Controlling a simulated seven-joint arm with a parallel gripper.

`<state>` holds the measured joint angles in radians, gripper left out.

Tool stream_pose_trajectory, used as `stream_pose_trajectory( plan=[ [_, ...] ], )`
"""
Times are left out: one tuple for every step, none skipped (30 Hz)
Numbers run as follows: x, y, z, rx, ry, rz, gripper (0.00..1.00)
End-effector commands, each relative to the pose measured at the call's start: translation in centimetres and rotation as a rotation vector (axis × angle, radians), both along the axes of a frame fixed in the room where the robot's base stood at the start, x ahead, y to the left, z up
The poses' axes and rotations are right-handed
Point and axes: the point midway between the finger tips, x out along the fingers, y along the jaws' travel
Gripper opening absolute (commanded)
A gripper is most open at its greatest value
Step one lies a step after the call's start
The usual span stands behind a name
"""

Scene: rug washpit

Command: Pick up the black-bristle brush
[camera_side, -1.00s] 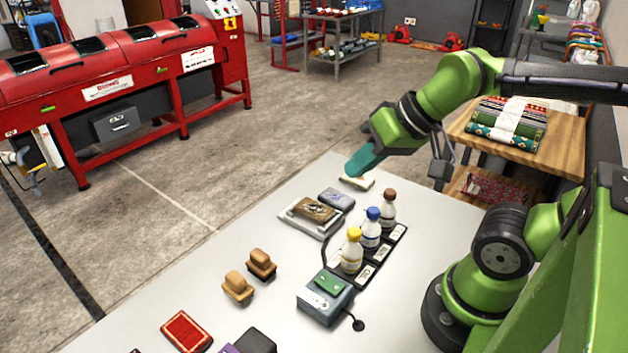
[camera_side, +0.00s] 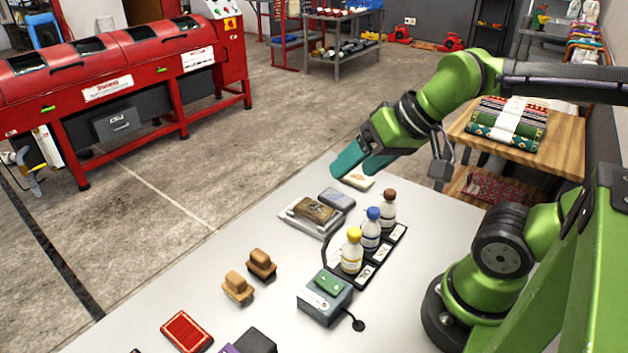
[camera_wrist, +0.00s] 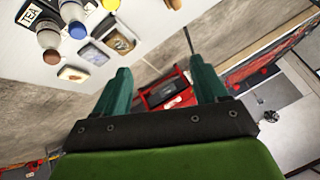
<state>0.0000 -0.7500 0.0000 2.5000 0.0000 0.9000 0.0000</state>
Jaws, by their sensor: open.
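Two brown wooden-backed brushes lie on the grey table left of the middle in the side view. The farther brush (camera_side: 261,264) looks dark underneath, so its bristles seem black. The nearer brush (camera_side: 238,287) has a paler, tan underside. My gripper (camera_side: 354,171) is up at the far end of the table, well beyond and to the right of both brushes. Its teal fingers are spread and hold nothing. They also show apart in the wrist view (camera_wrist: 160,78), which faces mostly the floor and the red machine; I cannot make out the black-bristle brush there.
Three capped bottles (camera_side: 371,230) stand in a labelled black rack. A tray with a brown block (camera_side: 316,211), a grey-blue pad (camera_side: 337,199) and a teal-grey box (camera_side: 325,298) lie nearby. A red rug sample (camera_side: 187,331) lies at the front. Bare table surrounds the brushes.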

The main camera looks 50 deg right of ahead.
Motion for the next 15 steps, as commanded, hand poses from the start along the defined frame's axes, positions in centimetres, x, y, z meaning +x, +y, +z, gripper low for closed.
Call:
stream_pose_trajectory(
  plan=[
    [0.0, 0.1, 0.0, 0.000, 0.000, 0.002, 0.72],
    [0.0, 0.2, -0.1, 0.000, 0.003, 0.009, 0.72],
    [0.0, 0.5, -0.4, 0.000, 0.018, 0.020, 0.72],
    [0.1, 0.7, -0.8, 0.001, 0.034, 0.030, 0.72],
    [0.3, 1.0, -1.1, 0.001, 0.052, 0.042, 0.72],
    [0.7, 1.4, -1.4, 0.000, 0.075, 0.060, 0.72],
    [1.1, 1.8, -1.6, -0.003, 0.095, 0.077, 0.72],
    [1.6, 2.2, -1.8, -0.006, 0.119, 0.094, 0.72],
    [2.4, 2.7, -2.1, -0.013, 0.155, 0.119, 0.72],
    [3.0, 3.2, -2.4, -0.021, 0.184, 0.139, 0.72],
    [3.6, 3.7, -2.6, -0.029, 0.212, 0.158, 0.72],
    [4.5, 4.4, -3.0, -0.042, 0.251, 0.183, 0.72],
    [5.2, 4.9, -3.3, -0.052, 0.279, 0.201, 0.72],
    [5.8, 5.4, -3.6, -0.065, 0.307, 0.218, 0.72],
    [6.7, 6.2, -4.2, -0.082, 0.344, 0.240, 0.72]
  ],
)
